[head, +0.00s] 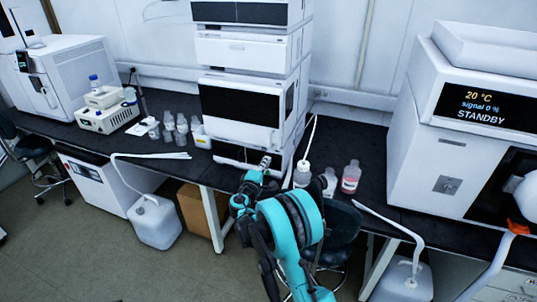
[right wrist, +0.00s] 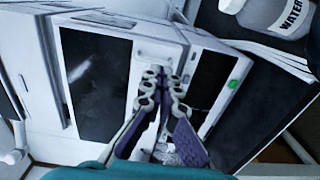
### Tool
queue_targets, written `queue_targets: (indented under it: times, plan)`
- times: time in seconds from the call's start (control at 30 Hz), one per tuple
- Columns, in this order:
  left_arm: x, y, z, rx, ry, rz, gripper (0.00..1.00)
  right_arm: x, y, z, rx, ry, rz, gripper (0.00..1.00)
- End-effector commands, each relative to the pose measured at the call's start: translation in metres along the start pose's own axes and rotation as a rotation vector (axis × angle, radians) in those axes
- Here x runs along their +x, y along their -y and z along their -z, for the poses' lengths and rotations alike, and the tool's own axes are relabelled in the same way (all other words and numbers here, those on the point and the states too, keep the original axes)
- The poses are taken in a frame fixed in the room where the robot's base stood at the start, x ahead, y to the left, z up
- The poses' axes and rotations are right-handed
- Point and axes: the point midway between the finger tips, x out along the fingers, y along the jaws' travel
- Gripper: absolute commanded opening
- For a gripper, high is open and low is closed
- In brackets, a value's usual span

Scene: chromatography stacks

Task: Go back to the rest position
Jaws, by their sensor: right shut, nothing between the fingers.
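My right gripper (head: 264,163) is in front of the lower part of the white chromatography stack (head: 242,145), at the front edge of the dark bench. In the right wrist view its two fingers (right wrist: 163,85) are together with nothing between them, and the stack's dark panel (right wrist: 95,85) lies behind them. I cannot tell whether the fingertips touch the stack. My teal right arm comes up from the bottom of the head view. My left gripper is not in view.
Bottles, one with pink liquid (head: 351,177), stand right of the stack. Several clear bottles (head: 175,127) stand left of it. A white instrument (head: 470,130) reading STANDBY is at the right. White jugs (head: 155,222) with tubes are on the floor. A dark stool (head: 335,225) is behind my arm.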

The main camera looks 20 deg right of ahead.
Motion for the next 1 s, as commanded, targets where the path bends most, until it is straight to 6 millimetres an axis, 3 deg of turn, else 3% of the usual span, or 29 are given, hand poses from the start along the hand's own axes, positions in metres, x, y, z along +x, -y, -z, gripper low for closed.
queue_targets:
  times: [0.2, 0.43, 0.63, 0.87, 1.0]
  plan:
    - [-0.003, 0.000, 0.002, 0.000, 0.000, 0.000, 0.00, -0.027, -0.001, -0.004, 0.000, -0.002, 0.000, 0.00]
    - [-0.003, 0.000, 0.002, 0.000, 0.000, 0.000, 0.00, -0.032, -0.004, -0.009, 0.014, 0.003, 0.014, 0.00]
    - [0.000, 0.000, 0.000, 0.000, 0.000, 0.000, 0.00, -0.050, -0.032, -0.039, 0.145, 0.033, 0.147, 0.00]
    - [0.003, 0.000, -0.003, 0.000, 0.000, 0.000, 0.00, -0.107, -0.056, -0.092, 0.374, 0.086, 0.383, 0.00]
    - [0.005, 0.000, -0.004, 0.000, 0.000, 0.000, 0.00, -0.156, -0.059, -0.122, 0.512, 0.116, 0.526, 0.00]
